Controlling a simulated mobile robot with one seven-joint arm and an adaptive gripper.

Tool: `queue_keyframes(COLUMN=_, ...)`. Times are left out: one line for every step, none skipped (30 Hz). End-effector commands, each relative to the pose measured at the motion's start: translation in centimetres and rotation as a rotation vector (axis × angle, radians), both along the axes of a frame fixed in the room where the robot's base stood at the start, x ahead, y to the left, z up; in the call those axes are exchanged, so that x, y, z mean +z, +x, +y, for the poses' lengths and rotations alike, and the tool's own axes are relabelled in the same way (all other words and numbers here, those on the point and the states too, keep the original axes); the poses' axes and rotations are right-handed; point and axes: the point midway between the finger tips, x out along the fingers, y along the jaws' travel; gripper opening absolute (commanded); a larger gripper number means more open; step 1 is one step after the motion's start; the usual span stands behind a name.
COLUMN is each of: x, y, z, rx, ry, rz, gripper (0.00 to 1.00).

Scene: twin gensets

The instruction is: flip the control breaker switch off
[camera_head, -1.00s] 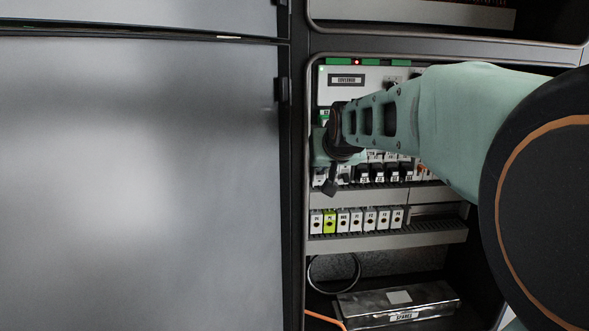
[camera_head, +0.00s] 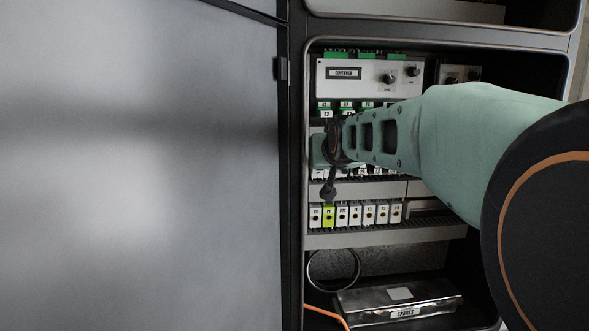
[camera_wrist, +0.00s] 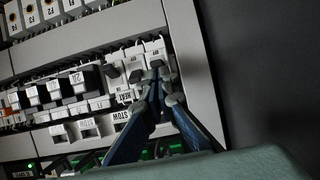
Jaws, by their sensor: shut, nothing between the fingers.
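My gripper (camera_wrist: 158,76) is shut and empty. In the wrist view its fingertips are at the end of a row of white breakers with dark levers, over the front of the end breaker (camera_wrist: 157,50). I cannot tell whether they touch its lever. The neighbouring breaker (camera_wrist: 134,66) has a dark lever and a label reading HEAT. The control breaker's own label is not readable, so I cannot tell which breaker it is. In the head view my gripper (camera_head: 328,188) hangs before the left end of the breaker row, and my arm hides most of that row.
The governor unit (camera_head: 345,73) sits above the breakers. Numbered terminals (camera_head: 355,214) and grey wire ducts lie below. The grey cabinet door (camera_head: 140,170) stands at left.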

Motion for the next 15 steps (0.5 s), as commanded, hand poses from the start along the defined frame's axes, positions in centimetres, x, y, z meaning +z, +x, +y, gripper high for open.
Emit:
queue_keyframes(x=-0.63, y=-0.09, z=0.01, rx=0.000, ry=0.000, rz=0.000, gripper=0.00)
queue_keyframes(x=-0.71, y=-0.14, z=0.00, rx=0.000, ry=0.000, rz=0.000, gripper=0.00)
queue_keyframes(x=-0.84, y=-0.21, z=0.00, rx=0.000, ry=0.000, rz=0.000, gripper=0.00)
queue_keyframes(x=-0.94, y=-0.25, z=-0.01, rx=0.000, ry=0.000, rz=0.000, gripper=0.00)
queue_keyframes(x=-1.05, y=-0.30, z=-0.02, rx=0.000, ry=0.000, rz=0.000, gripper=0.00)
queue_keyframes(x=-1.19, y=-0.35, z=-0.03, rx=0.000, ry=0.000, rz=0.000, gripper=0.00)
queue_keyframes(x=-0.88, y=-0.33, z=-0.04, rx=-0.001, ry=0.000, rz=0.000, gripper=0.00)
queue_keyframes(x=-0.83, y=-0.32, z=-0.04, rx=-0.001, ry=0.000, rz=0.000, gripper=0.00)
queue_keyframes(x=-0.82, y=-0.32, z=-0.04, rx=-0.001, ry=0.000, rz=0.000, gripper=0.00)
queue_keyframes(x=-0.82, y=-0.32, z=-0.03, rx=0.000, ry=0.000, rz=0.000, gripper=0.00)
queue_keyframes(x=-0.82, y=-0.32, z=-0.03, rx=0.000, ry=0.000, rz=0.000, gripper=0.00)
queue_keyframes(x=-0.81, y=-0.32, z=-0.03, rx=0.000, ry=0.000, rz=0.000, gripper=0.00)
queue_keyframes(x=-0.78, y=-0.31, z=-0.03, rx=0.000, ry=0.000, rz=0.000, gripper=0.00)
queue_keyframes(x=-0.74, y=-0.32, z=-0.03, rx=0.000, ry=0.000, rz=0.000, gripper=0.00)
queue_keyframes(x=-0.64, y=-0.31, z=-0.03, rx=0.000, ry=0.000, rz=0.000, gripper=0.00)
